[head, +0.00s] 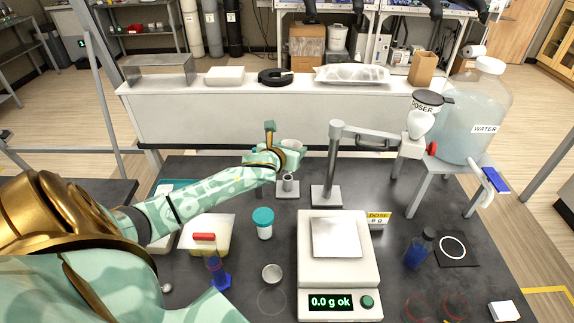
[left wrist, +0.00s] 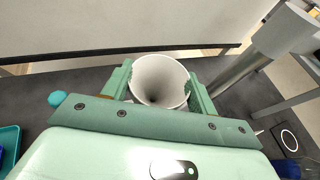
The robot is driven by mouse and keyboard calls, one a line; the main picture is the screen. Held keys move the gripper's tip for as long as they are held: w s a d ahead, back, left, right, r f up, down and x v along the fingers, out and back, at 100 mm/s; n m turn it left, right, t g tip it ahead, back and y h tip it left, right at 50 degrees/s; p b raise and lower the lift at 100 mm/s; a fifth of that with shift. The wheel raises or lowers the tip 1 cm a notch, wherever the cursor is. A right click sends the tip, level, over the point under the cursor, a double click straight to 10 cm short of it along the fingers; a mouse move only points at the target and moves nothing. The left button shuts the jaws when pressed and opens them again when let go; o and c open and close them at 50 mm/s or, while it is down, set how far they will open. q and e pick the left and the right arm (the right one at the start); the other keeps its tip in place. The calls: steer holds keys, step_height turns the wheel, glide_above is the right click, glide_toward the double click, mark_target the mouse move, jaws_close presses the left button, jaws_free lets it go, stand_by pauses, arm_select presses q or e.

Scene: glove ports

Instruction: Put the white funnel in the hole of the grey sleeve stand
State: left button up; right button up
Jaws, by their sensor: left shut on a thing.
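The white funnel (head: 292,144) is held by my left gripper (head: 284,158), wide mouth up. In the left wrist view the funnel (left wrist: 158,76) sits between the two green fingers, and I look down into its dark inside. The grey sleeve stand (head: 287,189), a short tube on a square base, stands on the dark table just below the gripper in the head view. The funnel appears above the sleeve, but its lower end is hidden by the gripper, so I cannot tell whether it is in the hole. My right gripper is not in view.
A grey post with an arm (head: 330,170) stands close right of the sleeve stand. In front are a scale (head: 338,270) and a teal-lidded jar (head: 263,225). A water tank (head: 470,110) stands on the right. A white bench (head: 230,110) lies behind.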

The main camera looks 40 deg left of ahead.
arm_select(q)
step_height(320, 180, down, 8)
steer(key=w+a+b, duration=0.2)
steer(key=shift+w+a+f, duration=0.15)
steer(key=shift+w+a, duration=0.05)
steer(key=shift+a, duration=0.2)
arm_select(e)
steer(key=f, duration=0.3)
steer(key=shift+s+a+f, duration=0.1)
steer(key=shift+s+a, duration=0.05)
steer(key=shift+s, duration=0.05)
arm_select(q)
steer(key=shift+f+b, duration=0.55)
steer(key=shift+f, duration=0.1)
steer(key=o, duration=0.9)
steer(key=shift+o, duration=0.2)
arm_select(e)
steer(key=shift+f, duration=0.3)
arm_select(q)
steer(key=shift+r, duration=0.1)
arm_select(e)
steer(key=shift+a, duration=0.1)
